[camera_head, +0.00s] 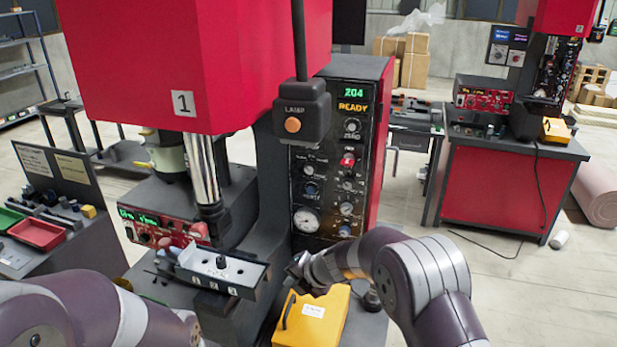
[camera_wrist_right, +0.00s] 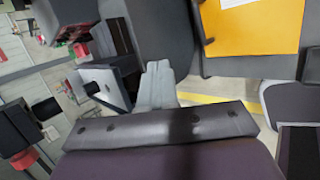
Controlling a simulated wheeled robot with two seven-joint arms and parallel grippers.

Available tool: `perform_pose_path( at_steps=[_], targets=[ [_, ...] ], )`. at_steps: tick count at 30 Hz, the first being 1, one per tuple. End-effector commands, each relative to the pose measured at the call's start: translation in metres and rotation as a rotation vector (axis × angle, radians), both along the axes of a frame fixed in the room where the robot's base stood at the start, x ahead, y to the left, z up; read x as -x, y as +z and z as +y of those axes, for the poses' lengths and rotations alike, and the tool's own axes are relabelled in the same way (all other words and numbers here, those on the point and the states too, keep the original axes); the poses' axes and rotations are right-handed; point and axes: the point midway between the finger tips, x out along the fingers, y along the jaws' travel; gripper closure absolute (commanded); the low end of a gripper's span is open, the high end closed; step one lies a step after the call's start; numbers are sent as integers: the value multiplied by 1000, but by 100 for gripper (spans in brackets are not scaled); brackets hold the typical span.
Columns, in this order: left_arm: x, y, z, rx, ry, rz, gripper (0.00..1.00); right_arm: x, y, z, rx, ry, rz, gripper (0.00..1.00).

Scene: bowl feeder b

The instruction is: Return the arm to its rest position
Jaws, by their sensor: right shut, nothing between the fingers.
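My right arm (camera_head: 420,275) comes in from the lower right and bends at the elbow toward the machine. Its gripper (camera_head: 298,272) is above the back left of the yellow box, by the machine's front. In the right wrist view the fingers (camera_wrist_right: 157,85) are together with nothing between them. My left arm (camera_head: 75,315) crosses the lower left corner, and its gripper does not show.
The red machine marked 1 (camera_head: 150,60) stands close ahead with its control panel (camera_head: 325,160). A grey tray with holes (camera_head: 220,268) juts out left of my right gripper. The yellow box (camera_head: 315,318) has a black handle.

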Motion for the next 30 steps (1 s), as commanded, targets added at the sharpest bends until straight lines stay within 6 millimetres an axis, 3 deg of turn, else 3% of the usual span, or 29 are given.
perform_pose_path(
  at_steps=[2,5,7,10,12,15,17,19,21,30],
  targets=[
    [0,0,0,0,0,0,44,-2,-11,-14,-48,-203,65,100],
    [0,-2,0,0,0,0,44,18,-22,-67,-147,-705,224,100],
    [0,-5,0,0,0,0,44,56,-24,-126,-217,-1155,359,100],
    [0,-10,0,0,0,0,44,137,-23,-187,-290,-1704,541,100],
    [0,-13,0,0,0,0,44,195,-20,-210,-332,-2007,659,100],
    [0,-17,0,0,0,0,44,262,-12,-222,-400,-2319,802,100],
    [0,-20,0,0,0,0,44,289,-6,-225,-464,-2435,861,100],
    [0,-22,0,0,0,0,44,296,2,-231,-540,-2466,864,100],
    [0,-23,0,0,0,0,44,291,9,-235,-588,-2463,849,100],
    [0,-22,0,0,0,0,44,290,10,-237,-590,-2464,846,100]
  ],
)
